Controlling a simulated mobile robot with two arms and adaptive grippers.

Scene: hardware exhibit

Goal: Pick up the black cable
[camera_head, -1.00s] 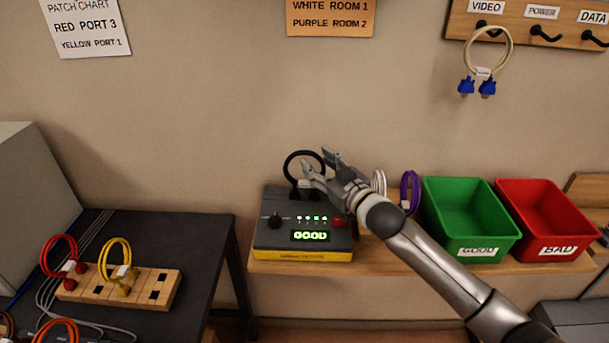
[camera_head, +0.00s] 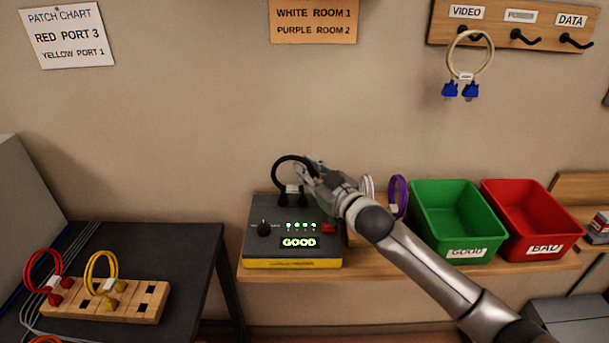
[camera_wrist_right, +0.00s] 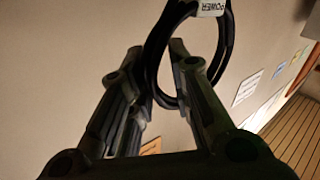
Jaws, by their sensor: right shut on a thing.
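The black cable (camera_head: 277,166) is a loop standing upright at the back of the tester (camera_head: 262,247), with its plug ends at the tester's top. I cannot tell whether the plugs are seated. The tester's display reads GOOD and its lights are green. My right gripper (camera_head: 303,173) is shut on the right side of the loop. In the right wrist view the black cable (camera_wrist_right: 222,48) passes by the fingers of my right gripper (camera_wrist_right: 178,62) and carries a white POWER tag. My left gripper is not in view.
White (camera_head: 367,186) and purple (camera_head: 398,196) cables stand right of the tester, close to my arm. Green (camera_head: 465,254) and red (camera_head: 548,249) bins stand further right on the shelf. A wooden block (camera_head: 100,306) with red and yellow cables is at left. Hooks (camera_head: 524,38) are on the wall.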

